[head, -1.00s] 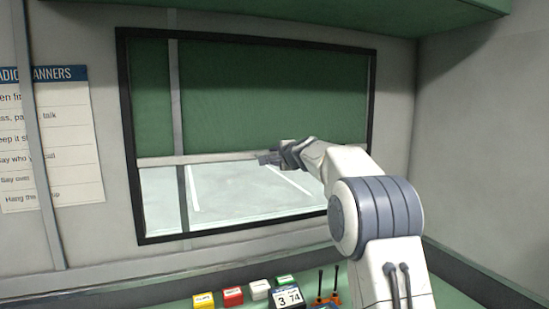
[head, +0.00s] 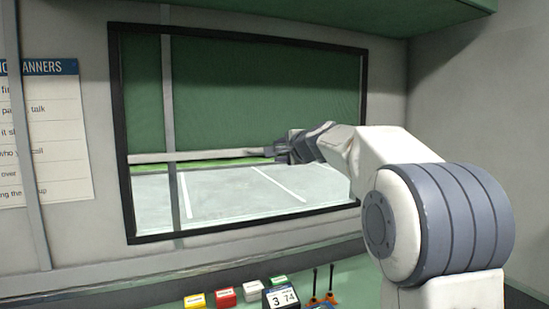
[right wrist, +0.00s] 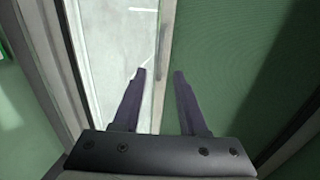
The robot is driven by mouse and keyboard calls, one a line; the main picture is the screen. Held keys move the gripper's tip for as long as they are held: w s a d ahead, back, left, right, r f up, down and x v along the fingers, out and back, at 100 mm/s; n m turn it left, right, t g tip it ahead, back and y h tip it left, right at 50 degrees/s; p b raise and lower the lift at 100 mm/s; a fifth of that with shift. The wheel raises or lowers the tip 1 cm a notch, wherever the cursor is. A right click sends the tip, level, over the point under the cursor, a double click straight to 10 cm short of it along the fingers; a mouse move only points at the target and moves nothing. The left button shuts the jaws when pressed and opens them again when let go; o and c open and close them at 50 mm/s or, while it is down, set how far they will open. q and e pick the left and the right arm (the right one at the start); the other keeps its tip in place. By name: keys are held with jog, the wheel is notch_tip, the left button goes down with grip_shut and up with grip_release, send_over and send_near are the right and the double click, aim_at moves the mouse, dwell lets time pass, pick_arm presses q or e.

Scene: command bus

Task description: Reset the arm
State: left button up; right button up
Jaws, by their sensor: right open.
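My right arm reaches in from the right in the head view. Its gripper (head: 279,151) is at the bottom bar of the green window blind (head: 260,95). In the right wrist view the two dark fingers of the gripper (right wrist: 160,75) are apart. The pale bottom bar (right wrist: 162,55) of the blind runs in line with the gap between them, with nothing seen gripped. Whether the fingers touch the bar cannot be told. My left gripper is in neither view.
A black-framed window (head: 115,150) surrounds the blind, with pale ground outside below it. A grey vertical post (head: 168,130) stands before it. Several small coloured blocks, including a red one (head: 226,297), and a number display (head: 281,297) sit on the green counter below. A poster (head: 50,140) hangs left.

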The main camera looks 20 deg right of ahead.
jog(key=shift+s+r, duration=0.1)
jog(key=shift+s, duration=0.25)
jog(key=s+a+f+n+g+y+p, duration=0.1)
jog(key=s+a+f+n+g+y, duration=0.2)
jog(key=a, duration=0.5)
jog(key=s+a+f+n+g+p, duration=0.1)
jog(key=s+a+f+n, duration=0.2)
jog(key=a+f, duration=0.3)
jog(key=s+a+f+n+g+y+p, duration=0.2)
jog(key=s+a+f+n+g, duration=0.4)
jog(key=s+a, duration=0.65)
jog(key=s+d+f+n+g+h+p, duration=0.1)
jog(key=s+f+n, duration=0.3)
jog(key=s, duration=0.4)
jog(key=s+d+f+n+g+h+p, duration=0.1)
jog(key=s+f+n, duration=0.3)
jog(key=s, duration=0.5)
jog(key=s+d+f+n+g+h+p, duration=0.1)
jog(key=s+f+n+g+h, duration=0.1)
jog(key=s+f+n, duration=0.3)
jog(key=s+g, duration=0.1)
jog(key=s, duration=0.3)
jog(key=shift+s+g+h+p, duration=0.25)
jog(key=shift+g+h+p, duration=0.05)
